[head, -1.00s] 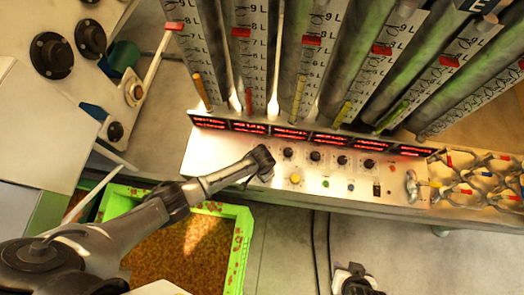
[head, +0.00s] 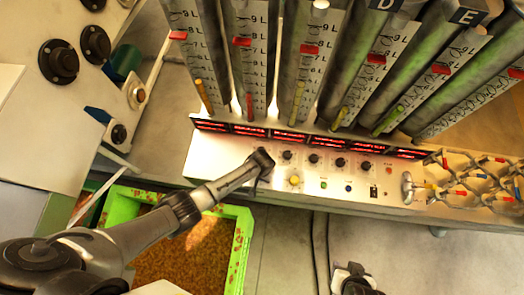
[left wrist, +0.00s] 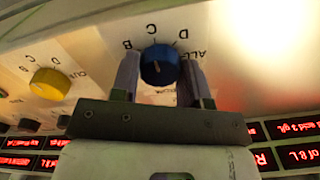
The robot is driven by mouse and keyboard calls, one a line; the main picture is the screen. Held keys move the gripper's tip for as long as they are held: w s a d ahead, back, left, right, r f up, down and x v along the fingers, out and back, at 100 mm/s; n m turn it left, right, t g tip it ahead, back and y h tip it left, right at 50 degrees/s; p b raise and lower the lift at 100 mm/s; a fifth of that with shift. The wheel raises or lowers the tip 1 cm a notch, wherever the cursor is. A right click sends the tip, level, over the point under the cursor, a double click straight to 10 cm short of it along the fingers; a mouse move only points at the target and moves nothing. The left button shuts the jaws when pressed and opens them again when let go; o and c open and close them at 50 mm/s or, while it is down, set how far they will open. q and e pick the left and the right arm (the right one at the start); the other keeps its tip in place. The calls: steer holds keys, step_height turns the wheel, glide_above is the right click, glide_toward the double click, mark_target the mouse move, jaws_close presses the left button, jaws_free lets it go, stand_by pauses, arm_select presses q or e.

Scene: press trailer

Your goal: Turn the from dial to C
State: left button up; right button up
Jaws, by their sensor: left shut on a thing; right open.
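The left wrist view shows a dark blue dial (left wrist: 160,66) on the pale panel, with the letters B, C, D and a longer label around it, upside down. My left gripper (left wrist: 160,78) has one finger on each side of this dial and is shut on it. The dial's exact pointer direction is hard to read, and so is its name. In the head view my left gripper (head: 262,160) is at the left part of the control panel (head: 220,160) and hides the dial. My right gripper (head: 353,272) is open and empty at the bottom, away from the panel.
A yellow dial (left wrist: 50,83) with its own letters sits beside the held one; it also shows in the head view (head: 295,180). Several black knobs (head: 313,158) line the panel below red displays (head: 290,138). Tall scaled tubes (head: 305,60) stand behind. A green crate (head: 240,225) is below.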

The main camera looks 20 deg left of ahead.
arm_select(q)
steer(key=o, duration=0.9)
steer(key=shift+r, duration=0.1)
steer(key=shift+r+p, duration=0.55)
steer(key=shift+r, duration=6.3)
